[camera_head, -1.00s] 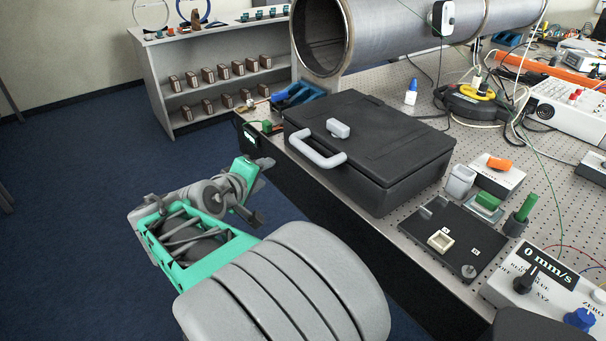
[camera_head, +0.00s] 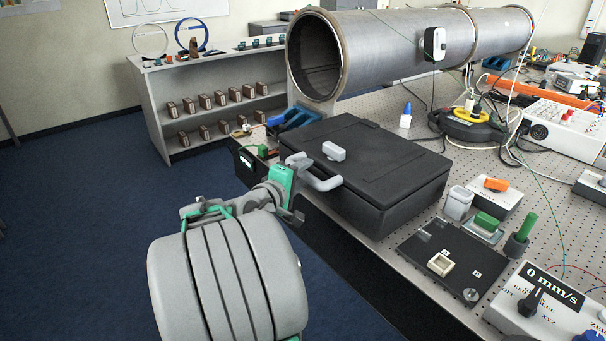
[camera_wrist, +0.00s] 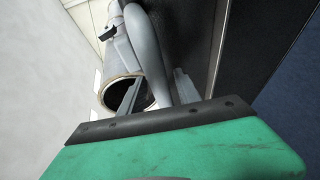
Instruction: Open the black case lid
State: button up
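The black case (camera_head: 390,185) sits on the perforated table with its lid (camera_head: 362,140) shut. A light grey block (camera_head: 334,151) is on top of the lid. A grey handle (camera_head: 322,184) sticks out from the case's near left side. My gripper (camera_head: 297,200) is at the handle's left end. In the wrist view my gripper (camera_wrist: 157,92) has its two fingers spread apart. The handle (camera_wrist: 150,45) runs between or just beyond them; I cannot tell whether they touch it.
A large metal pipe (camera_head: 390,45) lies behind the case. A black plate (camera_head: 452,262), a white box (camera_head: 458,204) and a control box (camera_head: 540,305) stand to its right. A grey shelf (camera_head: 215,100) stands at the back left. The blue floor at left is open.

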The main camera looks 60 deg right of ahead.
grip_shut()
dwell(1.2)
